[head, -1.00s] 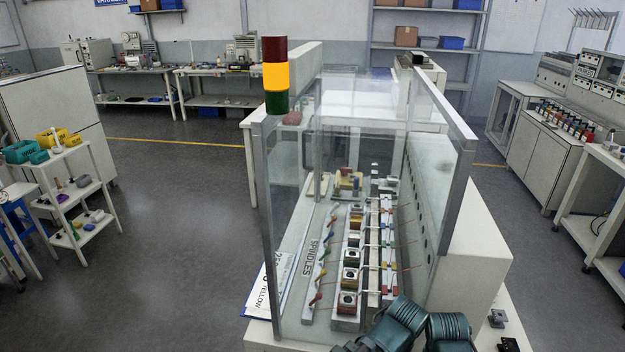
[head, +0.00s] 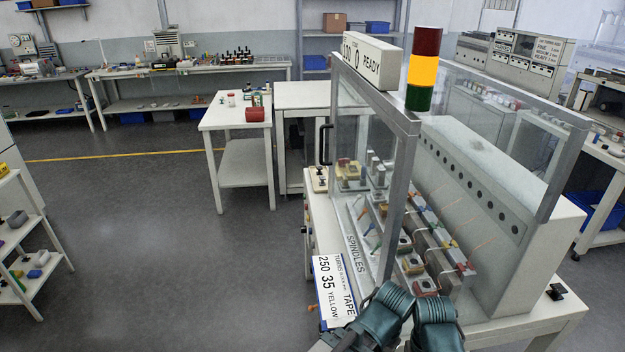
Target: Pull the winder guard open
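The winder guard (head: 398,112) is a clear panel box in a grey metal frame around the winding machine. A black upright handle (head: 325,145) shows at its far left edge. Through the clear panels I see the row of spindles with coloured parts (head: 412,264) and the strip marked SPINDLES (head: 356,238). I cannot tell for certain whether the guard is fully shut. Two teal ribbed parts of my own arms show at the bottom, in front of the machine's near end. Neither gripper is in view.
A label card (head: 335,290) lies at the machine's near left. A white side table (head: 243,160) stands beyond the machine. Open grey floor (head: 150,240) lies to the left.

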